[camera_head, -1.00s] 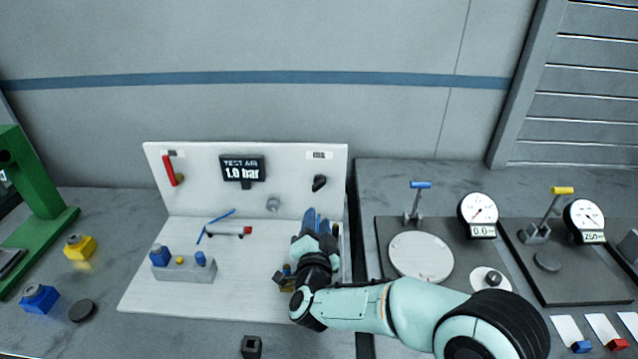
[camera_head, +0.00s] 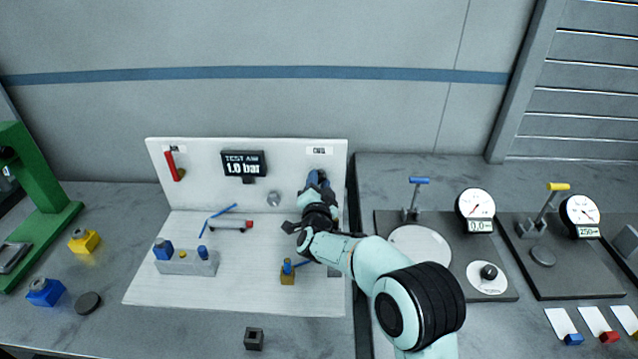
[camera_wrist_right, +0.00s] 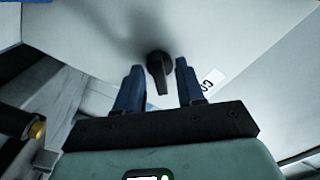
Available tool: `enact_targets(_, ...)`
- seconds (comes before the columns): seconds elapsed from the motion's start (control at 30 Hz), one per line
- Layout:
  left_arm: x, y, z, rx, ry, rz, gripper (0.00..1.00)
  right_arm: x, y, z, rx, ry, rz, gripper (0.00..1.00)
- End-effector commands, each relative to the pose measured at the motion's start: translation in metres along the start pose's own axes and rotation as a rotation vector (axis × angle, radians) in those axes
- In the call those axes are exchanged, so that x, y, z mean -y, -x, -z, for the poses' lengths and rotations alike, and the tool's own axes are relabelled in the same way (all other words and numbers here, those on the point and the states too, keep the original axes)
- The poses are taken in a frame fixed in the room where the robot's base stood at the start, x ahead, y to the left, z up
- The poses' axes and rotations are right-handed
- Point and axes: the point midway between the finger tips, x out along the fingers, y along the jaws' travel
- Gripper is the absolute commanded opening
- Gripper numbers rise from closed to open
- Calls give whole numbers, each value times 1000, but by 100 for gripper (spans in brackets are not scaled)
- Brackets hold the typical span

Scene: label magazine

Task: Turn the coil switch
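The coil switch is a black knob on the white upright panel (camera_head: 200,190). In the right wrist view the knob (camera_wrist_right: 159,68) sits beyond and between the two blue fingers, its lever pointing down toward the gripper. My right gripper (camera_wrist_right: 157,85) is open, with a finger on either side of the knob and a gap to each. In the head view my right gripper (camera_head: 318,180) is up at the panel under the white coil label (camera_head: 319,151), and it hides the knob. My left gripper is not in view.
A red lever (camera_head: 170,166) and a "TEST AIR 1.0 bar" display (camera_head: 243,164) are on the panel. A brass-coloured block with a blue top (camera_head: 288,275) stands on the white base below my arm. Dial gauges (camera_head: 475,204) stand to the right.

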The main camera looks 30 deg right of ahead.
Motion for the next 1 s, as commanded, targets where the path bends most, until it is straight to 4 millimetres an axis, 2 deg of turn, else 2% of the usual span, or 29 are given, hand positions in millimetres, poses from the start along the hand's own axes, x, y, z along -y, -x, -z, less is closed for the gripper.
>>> enact_targets(0.13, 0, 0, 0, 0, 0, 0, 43, 0, 0, 0, 0, 0, 0, 38)
enact_targets(0.17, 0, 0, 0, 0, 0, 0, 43, 0, 0, 0, 0, 0, 0, 32)
enact_targets(0.2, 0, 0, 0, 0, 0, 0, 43, 0, 0, 0, 0, 0, 0, 19)
enact_targets(0.27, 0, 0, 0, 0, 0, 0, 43, 0, 0, 0, 0, 0, 0, 0)
enact_targets(0.67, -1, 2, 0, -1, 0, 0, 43, 0, 0, 0, 0, 39, -1, 0)
enact_targets(1.0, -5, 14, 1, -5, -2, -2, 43, 0, 0, 0, 2, 261, -1, 0)
